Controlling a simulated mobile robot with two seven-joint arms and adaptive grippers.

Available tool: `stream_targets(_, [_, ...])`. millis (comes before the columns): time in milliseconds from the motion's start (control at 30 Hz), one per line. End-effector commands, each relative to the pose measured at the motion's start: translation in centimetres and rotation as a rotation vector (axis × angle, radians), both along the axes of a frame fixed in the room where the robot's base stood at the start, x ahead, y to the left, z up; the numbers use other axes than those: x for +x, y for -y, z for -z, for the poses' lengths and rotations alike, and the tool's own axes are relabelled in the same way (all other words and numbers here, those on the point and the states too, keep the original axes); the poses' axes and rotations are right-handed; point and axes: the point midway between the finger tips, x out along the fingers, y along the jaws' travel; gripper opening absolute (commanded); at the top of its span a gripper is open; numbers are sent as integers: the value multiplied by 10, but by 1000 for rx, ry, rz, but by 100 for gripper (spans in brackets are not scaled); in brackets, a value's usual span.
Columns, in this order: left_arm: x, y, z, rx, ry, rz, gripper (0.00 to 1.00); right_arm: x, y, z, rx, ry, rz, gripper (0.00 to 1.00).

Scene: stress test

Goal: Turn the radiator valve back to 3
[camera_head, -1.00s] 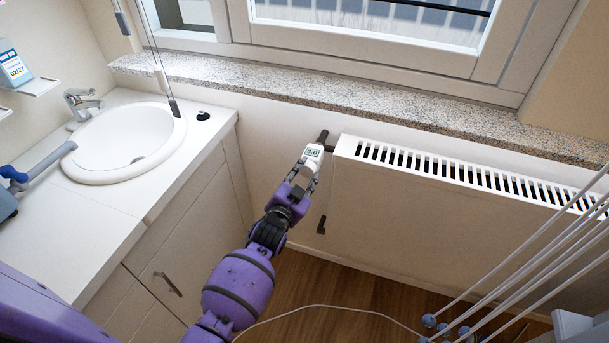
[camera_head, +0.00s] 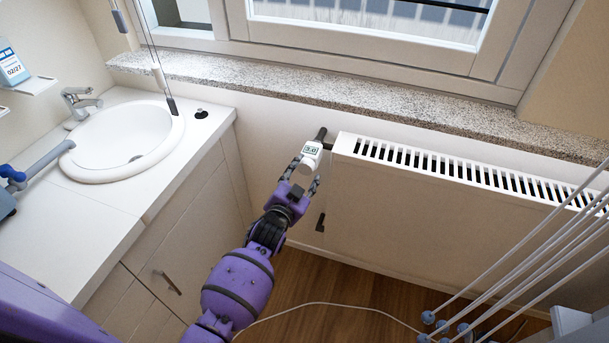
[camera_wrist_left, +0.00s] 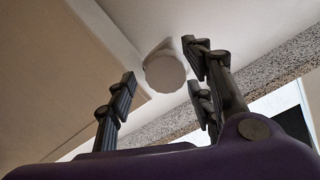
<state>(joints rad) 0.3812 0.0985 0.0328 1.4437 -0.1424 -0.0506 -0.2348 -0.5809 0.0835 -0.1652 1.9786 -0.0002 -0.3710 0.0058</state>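The white radiator valve head (camera_head: 311,158) sits at the left end of the radiator (camera_head: 430,205). Its small display appears to read 3.0. My left gripper (camera_head: 303,173) is just in front of the valve head, its dark fingers spread to either side. In the left wrist view, the round white end of the valve (camera_wrist_left: 165,71) is between the open fingers (camera_wrist_left: 160,76), with visible gaps on both sides. No firm hold shows. My right gripper is not in view.
A granite window sill (camera_head: 350,103) runs above the radiator. A washbasin counter (camera_head: 95,215) stands at the left. White rods (camera_head: 530,255) with blue ends stand at the right front. A thin white cable (camera_head: 330,305) lies on the wooden floor.

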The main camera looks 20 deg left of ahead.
Motion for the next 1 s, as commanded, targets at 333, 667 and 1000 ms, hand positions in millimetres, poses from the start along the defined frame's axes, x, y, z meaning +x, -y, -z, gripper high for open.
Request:
stream_targets(333, [-60,-4,-5,1,-4,-1,48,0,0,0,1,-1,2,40])
stream_targets(667, [-112,-6,-12,0,-4,0,48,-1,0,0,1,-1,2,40])
stream_targets(1000, [-118,-6,-13,0,-4,0,48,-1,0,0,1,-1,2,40])
